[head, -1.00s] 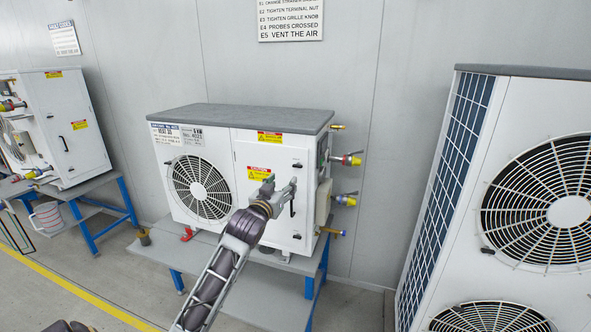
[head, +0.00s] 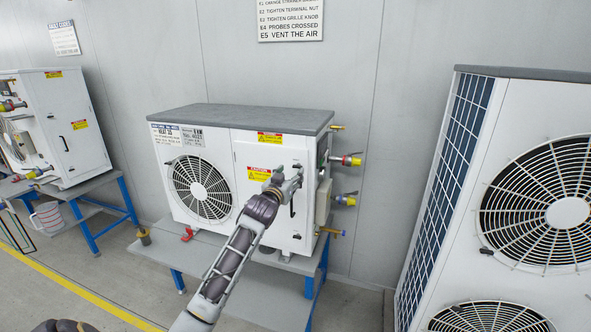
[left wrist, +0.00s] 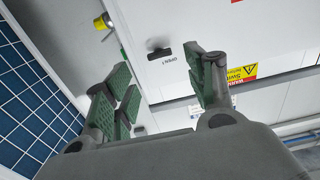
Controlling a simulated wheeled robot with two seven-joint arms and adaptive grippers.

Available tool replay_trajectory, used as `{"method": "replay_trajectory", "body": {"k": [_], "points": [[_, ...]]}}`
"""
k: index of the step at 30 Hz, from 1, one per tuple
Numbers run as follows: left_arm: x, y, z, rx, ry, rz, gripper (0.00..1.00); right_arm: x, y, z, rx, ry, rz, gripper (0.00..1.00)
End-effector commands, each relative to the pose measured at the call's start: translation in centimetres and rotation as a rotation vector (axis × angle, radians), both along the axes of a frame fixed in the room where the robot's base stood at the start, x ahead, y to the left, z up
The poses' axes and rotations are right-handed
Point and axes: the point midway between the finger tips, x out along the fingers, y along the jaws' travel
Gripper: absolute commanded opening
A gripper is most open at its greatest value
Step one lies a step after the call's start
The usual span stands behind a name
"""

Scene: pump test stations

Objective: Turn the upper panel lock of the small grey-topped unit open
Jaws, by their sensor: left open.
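The small grey-topped unit (head: 240,150) is a white box with a round fan grille and a front service panel. Its upper panel lock (head: 297,166), a small dark knob, is near the panel's top right, close to my gripper. In the left wrist view the lock (left wrist: 158,46) is black, beside a printed "OPEN" mark. My left gripper (head: 285,180) is open and empty in front of the panel, just below the lock. In the left wrist view the gripper (left wrist: 165,88) has its green-padded fingers spread, with the lock beyond the gap between them, apart. My right gripper is not in view.
Valves with red, yellow and blue fittings (head: 346,160) stick out on the unit's right side. The unit stands on a grey bench (head: 215,275). A large white unit (head: 480,200) stands at the right, another white unit (head: 62,135) at the left.

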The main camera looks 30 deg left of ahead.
Motion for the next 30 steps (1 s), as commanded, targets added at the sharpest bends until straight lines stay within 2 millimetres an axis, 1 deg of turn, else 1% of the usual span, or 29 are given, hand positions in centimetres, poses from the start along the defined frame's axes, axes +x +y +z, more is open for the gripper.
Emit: {"method": "replay_trajectory", "body": {"k": [6,9,15,21,26,30], "points": [[1.9,0.5,0.1,0.0,0.0,0.0,0.55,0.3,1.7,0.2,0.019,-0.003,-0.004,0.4],[2.7,0.7,0.0,0.0,0.0,0.0,0.55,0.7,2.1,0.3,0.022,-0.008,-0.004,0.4],[4.3,1.0,0.1,0.0,0.0,-0.001,0.55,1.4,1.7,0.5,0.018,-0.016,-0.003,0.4],[5.4,1.3,0.1,0.0,-0.001,0.0,0.55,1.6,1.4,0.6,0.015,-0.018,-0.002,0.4],[5.8,1.4,0.0,0.0,0.0,-0.001,0.55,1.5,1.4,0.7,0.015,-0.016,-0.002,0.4],[5.9,1.4,0.0,0.0,0.0,-0.001,0.55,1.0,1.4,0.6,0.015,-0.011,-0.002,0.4]]}}
